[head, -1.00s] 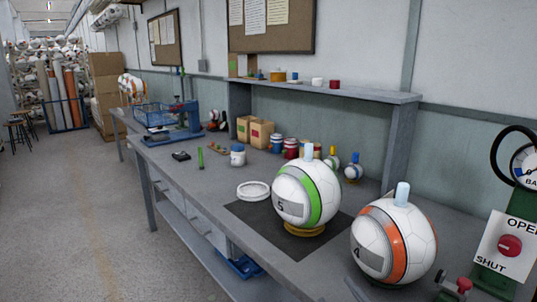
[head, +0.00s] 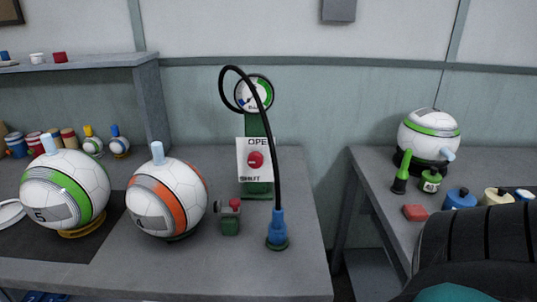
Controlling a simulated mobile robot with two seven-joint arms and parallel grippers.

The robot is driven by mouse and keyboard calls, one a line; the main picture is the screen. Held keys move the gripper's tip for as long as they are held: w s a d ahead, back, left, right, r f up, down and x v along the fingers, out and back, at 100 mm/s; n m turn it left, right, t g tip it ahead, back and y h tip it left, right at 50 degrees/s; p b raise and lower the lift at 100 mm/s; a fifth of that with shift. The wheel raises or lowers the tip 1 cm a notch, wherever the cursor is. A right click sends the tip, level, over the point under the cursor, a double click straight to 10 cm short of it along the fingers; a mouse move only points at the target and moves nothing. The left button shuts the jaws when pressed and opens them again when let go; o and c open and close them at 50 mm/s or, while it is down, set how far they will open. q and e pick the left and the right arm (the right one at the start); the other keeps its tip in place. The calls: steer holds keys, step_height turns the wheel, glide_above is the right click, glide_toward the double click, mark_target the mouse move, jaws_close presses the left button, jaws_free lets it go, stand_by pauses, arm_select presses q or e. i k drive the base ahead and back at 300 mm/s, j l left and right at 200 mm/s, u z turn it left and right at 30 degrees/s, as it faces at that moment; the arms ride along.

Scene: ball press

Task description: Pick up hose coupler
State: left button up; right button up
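The hose coupler (head: 277,228) is a blue fitting at the lower end of a black hose (head: 273,140). It stands upright on a dark round base near the right end of the grey bench (head: 200,270). The hose loops up from it to a round pressure gauge (head: 254,94) on a green post. Neither of my grippers is in the head view.
A ball with an orange band (head: 168,197) and one with a green band (head: 66,190) sit left of the coupler. A small green valve block (head: 230,217) stands close by. A gap separates this bench from a right-hand bench (head: 365,190) holding another ball (head: 429,135).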

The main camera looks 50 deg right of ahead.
mark_target(277, 228)
steer(key=z, duration=1.6)
